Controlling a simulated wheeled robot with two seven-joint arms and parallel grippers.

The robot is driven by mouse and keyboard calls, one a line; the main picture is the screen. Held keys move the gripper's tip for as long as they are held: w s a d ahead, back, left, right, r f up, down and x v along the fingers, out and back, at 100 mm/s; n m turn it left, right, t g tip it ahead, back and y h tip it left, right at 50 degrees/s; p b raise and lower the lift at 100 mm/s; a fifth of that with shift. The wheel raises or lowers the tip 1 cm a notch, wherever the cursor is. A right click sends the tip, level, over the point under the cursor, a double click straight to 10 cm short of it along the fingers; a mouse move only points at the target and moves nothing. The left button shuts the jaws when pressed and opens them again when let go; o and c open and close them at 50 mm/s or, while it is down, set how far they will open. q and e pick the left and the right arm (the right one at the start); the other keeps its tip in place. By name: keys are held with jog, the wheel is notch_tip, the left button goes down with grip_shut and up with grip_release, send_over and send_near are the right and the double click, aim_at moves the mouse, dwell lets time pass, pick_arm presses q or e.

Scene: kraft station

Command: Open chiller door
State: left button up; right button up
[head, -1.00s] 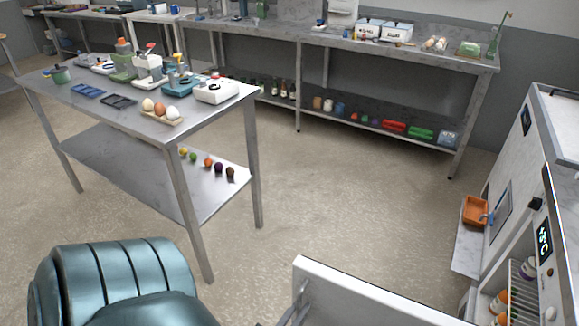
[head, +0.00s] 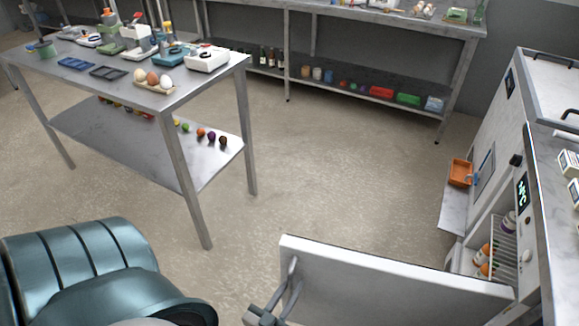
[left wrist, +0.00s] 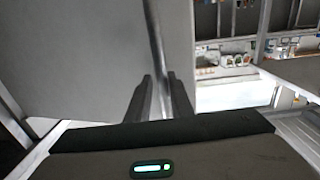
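The chiller (head: 480,185) stands at the right in the head view. Its white door (head: 385,283) is swung wide open and reaches out to the left from the chiller front. A grey bar handle (head: 293,280) sits near the door's free end. My left gripper (head: 268,314) is at this handle, at the bottom edge of the head view. In the left wrist view the handle bar (left wrist: 155,35) runs down between the two close-set fingers (left wrist: 160,95), which look shut on it. The door's lower part is out of frame. My right gripper is not in view.
Bottles (head: 485,258) stand on a rack in the open chiller. An orange bin (head: 461,172) sits on a side shelf. A metal table (head: 110,120) with lab items stands at left, a long bench (head: 350,15) behind. The middle floor is clear.

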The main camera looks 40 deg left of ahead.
pick_arm(q)
jog(key=shift+s, duration=0.1)
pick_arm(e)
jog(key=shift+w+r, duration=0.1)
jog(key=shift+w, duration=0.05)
